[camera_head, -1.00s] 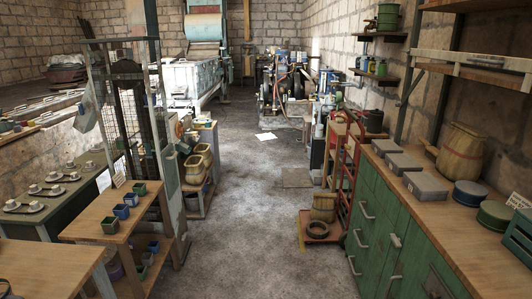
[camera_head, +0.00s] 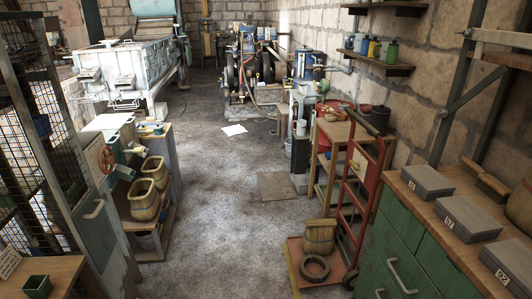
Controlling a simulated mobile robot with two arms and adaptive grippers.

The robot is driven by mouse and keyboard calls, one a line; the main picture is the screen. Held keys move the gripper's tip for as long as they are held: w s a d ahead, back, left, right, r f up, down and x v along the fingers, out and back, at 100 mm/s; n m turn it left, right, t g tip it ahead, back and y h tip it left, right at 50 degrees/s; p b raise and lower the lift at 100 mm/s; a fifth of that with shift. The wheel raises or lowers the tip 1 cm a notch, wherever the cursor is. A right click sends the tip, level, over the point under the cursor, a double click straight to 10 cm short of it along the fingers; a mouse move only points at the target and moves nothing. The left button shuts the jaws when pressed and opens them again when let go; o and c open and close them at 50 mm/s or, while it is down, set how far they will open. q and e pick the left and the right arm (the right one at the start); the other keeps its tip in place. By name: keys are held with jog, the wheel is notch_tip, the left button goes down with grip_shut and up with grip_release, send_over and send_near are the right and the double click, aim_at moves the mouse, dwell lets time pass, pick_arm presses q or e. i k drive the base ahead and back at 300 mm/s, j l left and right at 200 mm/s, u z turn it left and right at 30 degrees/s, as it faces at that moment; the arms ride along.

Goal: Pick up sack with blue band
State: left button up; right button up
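I cannot make out a blue band on any sack-like thing in view. A tan sack-like container (camera_head: 319,237) stands on the low platform of the red hand truck, behind a dark ring. Another tan sack (camera_head: 521,208) is cut off by the right edge, on the green cabinet's wooden top. Two tan, open-topped containers, a nearer one (camera_head: 144,201) and a farther one (camera_head: 155,172), stand on the left shelf unit; I cannot tell whether they are sacks. Neither of my grippers is in view.
An open concrete aisle (camera_head: 225,215) runs ahead, with a flat mat (camera_head: 279,186) and white paper (camera_head: 235,130). The red hand truck (camera_head: 362,200) and green cabinet (camera_head: 400,250) bound it on the right. A wire-mesh cage (camera_head: 40,150) stands at left. An engine (camera_head: 245,70) stands at the back.

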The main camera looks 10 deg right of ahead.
aim_at(318, 238)
jog(key=i+j+z, duration=0.1)
jog(key=i+z, duration=0.35)
jog(key=i+j+z, duration=0.25)
jog(key=i+z, duration=0.2)
jog(key=i+j+z, duration=0.6)
jog(key=j+z, duration=0.25)
jog(key=l, duration=0.1)
